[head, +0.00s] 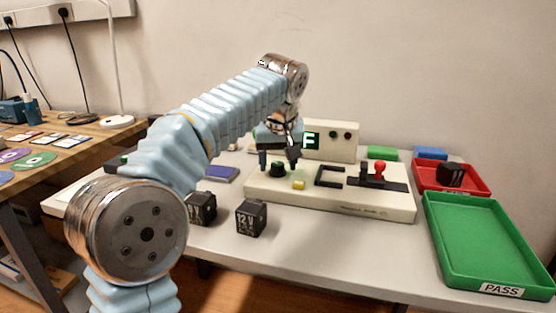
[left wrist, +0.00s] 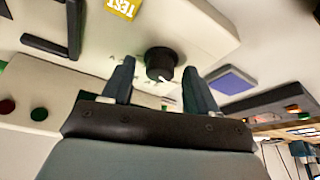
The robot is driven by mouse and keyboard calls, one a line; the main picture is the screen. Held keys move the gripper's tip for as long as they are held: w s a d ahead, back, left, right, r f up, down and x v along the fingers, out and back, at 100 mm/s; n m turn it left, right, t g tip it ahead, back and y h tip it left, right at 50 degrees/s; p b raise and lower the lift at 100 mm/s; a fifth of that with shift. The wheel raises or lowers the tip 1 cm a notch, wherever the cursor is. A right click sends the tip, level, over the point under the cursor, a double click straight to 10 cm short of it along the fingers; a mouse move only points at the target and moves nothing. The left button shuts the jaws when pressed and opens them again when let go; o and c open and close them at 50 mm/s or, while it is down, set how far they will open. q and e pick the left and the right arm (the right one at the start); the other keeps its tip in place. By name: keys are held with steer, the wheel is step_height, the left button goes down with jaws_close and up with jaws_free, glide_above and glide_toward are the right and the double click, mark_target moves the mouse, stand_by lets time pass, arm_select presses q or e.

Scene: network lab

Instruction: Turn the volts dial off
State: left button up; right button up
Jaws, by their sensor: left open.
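The volts dial is a dark round knob (head: 278,170) on the left part of the cream test console (head: 340,203). In the left wrist view the knob (left wrist: 161,62) shows a small white pointer mark near its lower edge; the lettering around it is too blurred to read. My left gripper (head: 278,158) is open above the dial, fingers pointing down. In the left wrist view its two fingers (left wrist: 159,72) stand on either side of the knob, with a visible gap on each side. My right gripper is out of view.
The console also carries a yellow TEST button (head: 299,184), a black bracket (head: 330,176) and a red-knobbed lever (head: 380,170). Black 12 V blocks (head: 251,218) stand in front. A green PASS tray (head: 485,240) and a red tray (head: 480,184) are at right.

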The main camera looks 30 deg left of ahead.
arm_select(q)
steer(key=p+v, duration=0.4)
steer(key=v, duration=0.9)
steer(key=shift+s+d+r, duration=0.15)
steer(key=shift+s+r, duration=0.05)
steer(key=shift+r, duration=0.1)
